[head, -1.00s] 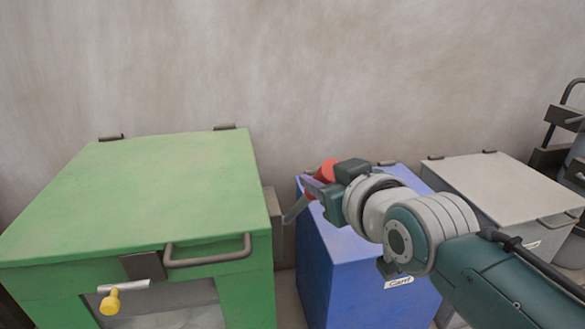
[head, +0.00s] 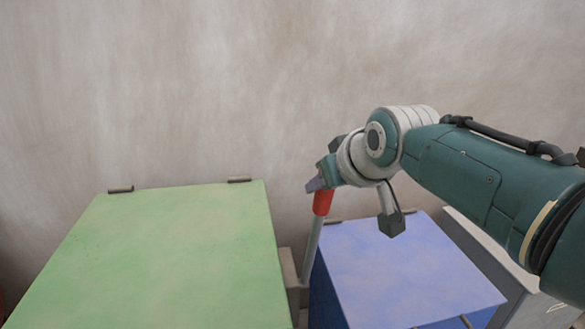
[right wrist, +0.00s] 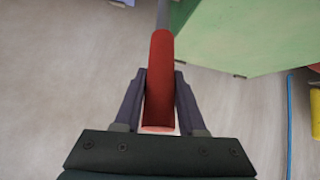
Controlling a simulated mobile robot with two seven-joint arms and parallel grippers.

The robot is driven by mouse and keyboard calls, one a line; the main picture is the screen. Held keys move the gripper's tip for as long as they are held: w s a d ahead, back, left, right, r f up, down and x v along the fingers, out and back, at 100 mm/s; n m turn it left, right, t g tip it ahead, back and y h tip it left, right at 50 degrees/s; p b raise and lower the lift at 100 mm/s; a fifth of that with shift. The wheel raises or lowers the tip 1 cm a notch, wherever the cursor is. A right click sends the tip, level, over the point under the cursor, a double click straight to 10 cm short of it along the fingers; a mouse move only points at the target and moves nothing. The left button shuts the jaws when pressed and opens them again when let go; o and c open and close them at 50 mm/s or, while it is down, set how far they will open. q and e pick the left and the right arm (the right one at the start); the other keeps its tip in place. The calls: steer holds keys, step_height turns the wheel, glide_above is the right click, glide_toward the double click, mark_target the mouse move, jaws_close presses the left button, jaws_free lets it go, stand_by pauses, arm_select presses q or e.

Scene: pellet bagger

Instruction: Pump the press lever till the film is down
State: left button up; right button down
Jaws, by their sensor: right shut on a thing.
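The press lever is a grey rod with a red grip (head: 322,202). In the head view it stands nearly upright between the green box and the blue box. My right gripper (head: 318,184) is shut on the upper end of the red grip. In the right wrist view both fingers of my right gripper (right wrist: 160,104) lie along the sides of the red grip (right wrist: 160,70), and the grey rod runs on beyond it. The green press box (head: 165,255) stands left of the lever in the head view. The film is not visible. My left gripper is not in view.
A blue box (head: 410,265) stands just right of the lever, below my right arm. A grey box (head: 485,253) is partly hidden behind my arm. A blue rod (right wrist: 289,125) and something yellow (right wrist: 315,112) show in the right wrist view.

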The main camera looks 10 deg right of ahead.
steer(key=c, duration=0.5)
jaws_free()
steer(key=shift+s, duration=0.1)
steer(key=shift+s+d+r+p, duration=0.1)
steer(key=shift+s+r+p, duration=0.3)
steer(key=shift+p, duration=0.2)
steer(key=p+v, duration=0.3)
steer(key=v, duration=0.5)
steer(key=shift+s+r+p, duration=0.15)
steer(key=shift+s+p, duration=0.2)
steer(key=shift+p, duration=0.05)
